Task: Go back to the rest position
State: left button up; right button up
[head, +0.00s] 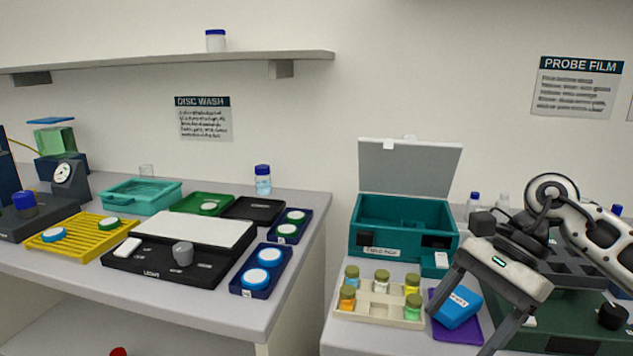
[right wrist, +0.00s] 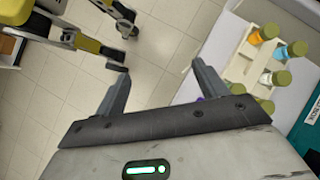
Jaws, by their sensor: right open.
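My right gripper (head: 458,333) hangs in the air over the right-hand bench, in front of the teal case. Its fingers point down and are spread apart with nothing between them. In the right wrist view the open fingers (right wrist: 157,66) have tiled floor between them, with the bench edge beside the right finger. My left gripper is not visible in the head view.
A beige rack (head: 371,316) of several small bottles and an open teal case (head: 380,238) are left of the gripper. The left bench holds a yellow rack (head: 75,240) and trays. A gap separates the benches.

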jog(key=s+a+m+t+y, duration=0.2)
jog(key=a+m+t+y, duration=0.5)
jog(key=a+m+y, duration=1.05)
jog(key=d+f+m+t+h, duration=0.4)
jog(key=f+m+t+h, duration=0.25)
jog(key=m, duration=0.65)
jog(key=d+f+m+t+h, duration=0.5)
jog(key=m+h, duration=0.3)
jog(key=m, duration=0.5)
jog(key=s+d+f+m+g+h, duration=0.1)
jog(key=s+f+m+g+h, duration=0.2)
jog(key=s+f+m, duration=0.3)
jog(key=s+d+f+m+g+h, duration=0.2)
jog(key=s+f+m, duration=0.4)
jog(key=f, duration=0.4)
jog(key=shift+d+f+m+g+h, duration=0.2)
jog(key=shift+f+m+g+h, duration=0.2)
jog(key=shift+m+h, duration=0.35)
jog(key=shift+w, duration=0.1)
